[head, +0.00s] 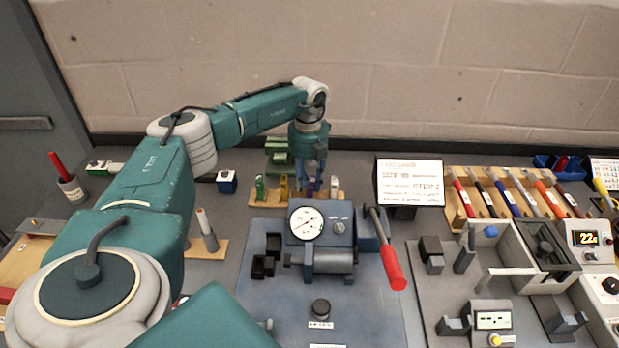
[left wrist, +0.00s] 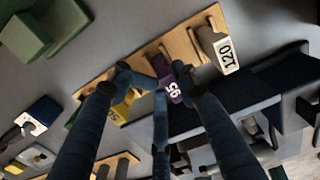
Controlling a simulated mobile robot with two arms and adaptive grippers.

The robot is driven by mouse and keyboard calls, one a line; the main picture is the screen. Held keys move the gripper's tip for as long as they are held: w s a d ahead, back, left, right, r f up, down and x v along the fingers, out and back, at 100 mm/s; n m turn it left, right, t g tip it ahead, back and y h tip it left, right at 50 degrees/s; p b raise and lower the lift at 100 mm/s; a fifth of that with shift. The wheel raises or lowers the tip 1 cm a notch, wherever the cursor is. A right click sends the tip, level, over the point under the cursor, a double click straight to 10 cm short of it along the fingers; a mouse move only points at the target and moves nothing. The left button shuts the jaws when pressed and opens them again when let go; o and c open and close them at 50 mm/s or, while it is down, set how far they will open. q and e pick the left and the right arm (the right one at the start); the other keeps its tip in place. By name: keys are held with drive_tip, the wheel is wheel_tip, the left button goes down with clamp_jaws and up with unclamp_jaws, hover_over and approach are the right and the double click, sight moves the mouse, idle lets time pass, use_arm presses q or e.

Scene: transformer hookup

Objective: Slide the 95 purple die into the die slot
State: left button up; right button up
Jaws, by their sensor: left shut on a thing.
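The purple die marked 95 (left wrist: 168,88) stands at a wooden rack (left wrist: 150,52), between a yellow die (left wrist: 122,106) and a pale die marked 120 (left wrist: 222,55). My left gripper (head: 309,186) reaches down to the rack from above and is shut on the purple die. In the left wrist view its fingers (left wrist: 155,78) are around the die, whose number faces the camera. In the head view the gripper mostly hides the purple die. The press (head: 325,255) with a dial gauge stands in front of the rack; I cannot make out its die slot. My right gripper is not in view.
A red-handled lever (head: 393,270) sticks out right of the press. Black blocks (head: 265,262) stand at its left. A green die (head: 260,187) is at the rack's left end. A sign (head: 411,182) and a screwdriver rack (head: 510,197) stand to the right.

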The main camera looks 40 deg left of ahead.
use_arm(q)
drive_tip(key=shift+w+d+r+p, duration=0.1)
drive_tip(key=shift+w+r+p, duration=0.05)
drive_tip(key=shift+r+p, duration=0.75)
drive_tip(key=shift+w+d+r+p, duration=0.1)
drive_tip(key=shift+r+p, duration=0.6)
drive_tip(key=shift+r, duration=0.4)
clamp_jaws()
drive_tip(key=shift+a+r+p, duration=0.1)
drive_tip(key=shift+r+p, duration=0.45)
drive_tip(key=shift+r, duration=0.1)
drive_tip(key=shift+s, duration=0.1)
